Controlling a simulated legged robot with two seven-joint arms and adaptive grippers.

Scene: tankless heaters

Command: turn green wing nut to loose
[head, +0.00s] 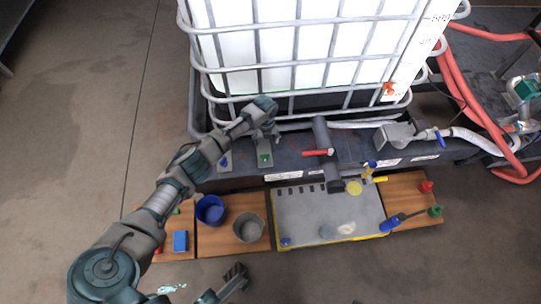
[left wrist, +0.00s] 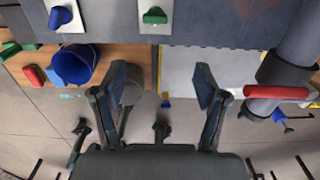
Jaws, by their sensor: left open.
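The green wing nut (head: 264,158) sits on a grey plate on the dark beam below the white tank. It also shows at the top of the left wrist view (left wrist: 154,16), with its long side lying roughly crosswise. My left gripper (head: 266,133) is just above it in the head view. In the left wrist view, my left gripper (left wrist: 163,84) is open and empty, its two fingers apart, with the green nut beyond them and slightly left of their middle. A dark part at the bottom of the head view looks like my right gripper (head: 235,280); its jaws are unclear.
A blue wing nut (head: 224,161) is on the plate to the left. A pipe with a red handle (head: 318,153) stands to the right. Below are a blue bucket (head: 210,210), a grey bucket (head: 248,228) and a grey mat (head: 300,225). The tank's cage (head: 200,70) rises behind.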

